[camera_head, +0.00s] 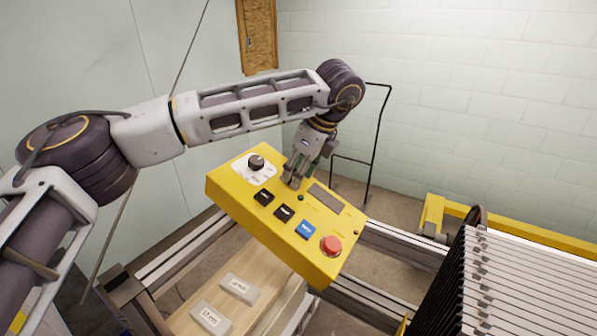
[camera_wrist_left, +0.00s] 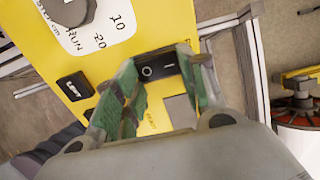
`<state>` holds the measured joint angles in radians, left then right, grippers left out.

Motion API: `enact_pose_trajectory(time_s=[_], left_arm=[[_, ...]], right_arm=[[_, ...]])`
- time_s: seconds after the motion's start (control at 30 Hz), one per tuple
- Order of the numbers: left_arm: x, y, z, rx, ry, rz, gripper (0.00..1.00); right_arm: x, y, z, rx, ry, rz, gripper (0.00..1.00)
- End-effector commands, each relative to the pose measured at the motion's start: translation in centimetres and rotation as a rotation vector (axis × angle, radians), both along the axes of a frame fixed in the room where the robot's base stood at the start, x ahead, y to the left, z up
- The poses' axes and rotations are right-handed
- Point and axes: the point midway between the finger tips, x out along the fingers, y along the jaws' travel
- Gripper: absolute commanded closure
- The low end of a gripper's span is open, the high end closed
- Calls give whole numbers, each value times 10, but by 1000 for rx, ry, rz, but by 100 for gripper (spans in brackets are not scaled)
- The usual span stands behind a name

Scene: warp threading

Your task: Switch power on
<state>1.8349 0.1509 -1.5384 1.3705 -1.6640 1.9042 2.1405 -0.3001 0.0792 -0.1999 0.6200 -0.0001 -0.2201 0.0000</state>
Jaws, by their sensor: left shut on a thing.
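A yellow control panel (camera_head: 228,188) stands in the middle of the head view. My left gripper (camera_head: 292,182) reaches down onto its upper edge, between a dial and a dark display. In the left wrist view a black rocker switch (camera_wrist_left: 158,70) with O and I marks lies on the yellow panel (camera_wrist_left: 150,15). The green fingers of my left gripper (camera_wrist_left: 162,76) are on either side of it and shut on it. The fingers cover part of the switch, and the gripper hides it in the head view. My right gripper is out of view.
The panel carries a dial knob (camera_head: 256,162), black buttons (camera_head: 264,197), a blue button (camera_head: 306,229), a red mushroom button (camera_head: 331,245) and a display (camera_head: 326,198). Below is a wooden board (camera_head: 262,312) with labelled blocks. A dark warp frame (camera_head: 535,280) stands at right.

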Motion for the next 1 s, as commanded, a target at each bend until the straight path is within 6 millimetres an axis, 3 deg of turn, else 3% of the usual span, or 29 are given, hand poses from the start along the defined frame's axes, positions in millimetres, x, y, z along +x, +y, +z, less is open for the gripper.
enact_pose_trajectory(time_s=[0.23,0.27,0.43,1.0], left_arm=[[0,0,1,-1,-1,0,83],[0,0,1,-1,-1,0,58],[0,0,1,-1,-1,0,38],[-2,-4,11,-1,0,0,38]], right_arm=[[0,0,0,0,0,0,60],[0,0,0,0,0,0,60],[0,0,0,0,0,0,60],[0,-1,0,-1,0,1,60]])
